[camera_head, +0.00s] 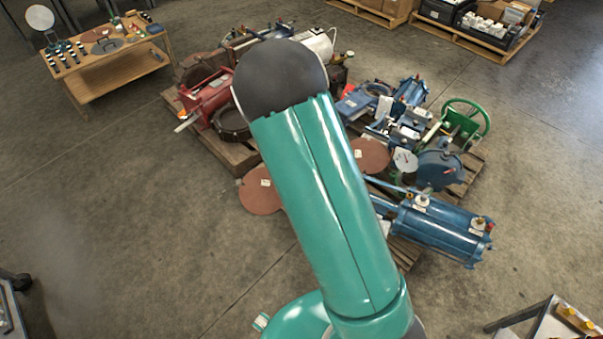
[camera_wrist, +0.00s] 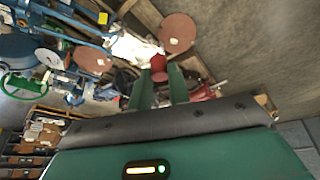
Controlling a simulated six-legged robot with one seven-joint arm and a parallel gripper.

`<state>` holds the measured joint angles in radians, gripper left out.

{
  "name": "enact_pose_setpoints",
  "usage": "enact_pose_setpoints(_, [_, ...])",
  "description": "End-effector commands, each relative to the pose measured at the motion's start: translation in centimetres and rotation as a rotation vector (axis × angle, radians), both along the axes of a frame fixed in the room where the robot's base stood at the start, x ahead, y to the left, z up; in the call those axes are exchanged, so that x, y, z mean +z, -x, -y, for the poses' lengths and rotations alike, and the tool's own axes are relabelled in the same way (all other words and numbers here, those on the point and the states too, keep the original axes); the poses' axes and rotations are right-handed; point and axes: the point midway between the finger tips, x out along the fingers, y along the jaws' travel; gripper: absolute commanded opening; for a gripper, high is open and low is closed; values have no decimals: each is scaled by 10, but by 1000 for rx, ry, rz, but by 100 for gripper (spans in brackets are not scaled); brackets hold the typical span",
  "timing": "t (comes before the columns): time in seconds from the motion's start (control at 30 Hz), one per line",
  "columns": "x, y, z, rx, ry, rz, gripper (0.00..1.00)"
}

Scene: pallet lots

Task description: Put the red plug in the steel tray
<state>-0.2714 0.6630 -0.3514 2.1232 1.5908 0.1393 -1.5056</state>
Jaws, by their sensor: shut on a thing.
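In the wrist view the two green fingers of my gripper (camera_wrist: 159,82) are shut on a small red piece, which I take to be the red plug (camera_wrist: 158,63), held at the fingertips. Floor and pallet goods lie beyond it. In the head view my green arm reaches up the middle of the picture, and its dark rounded joint hides the gripper and the plug. I cannot pick out a steel tray with certainty in either view.
A pallet of blue cylinders (camera_head: 440,230) and a green handwheel (camera_head: 467,118) lies right of my arm. Red machinery (camera_head: 207,92) sits on a pallet behind it. A wooden table (camera_head: 115,75) with small parts stands at upper left. Concrete floor at left is clear.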

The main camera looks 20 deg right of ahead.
Motion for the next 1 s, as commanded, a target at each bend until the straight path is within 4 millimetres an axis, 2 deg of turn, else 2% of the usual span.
enact_pose_setpoints(0.77, [23, -20, -33, 18, 3, 9, 0])
enact_pose_setpoints(1.0, [18, -21, -33, 16, -3, 17, 0])
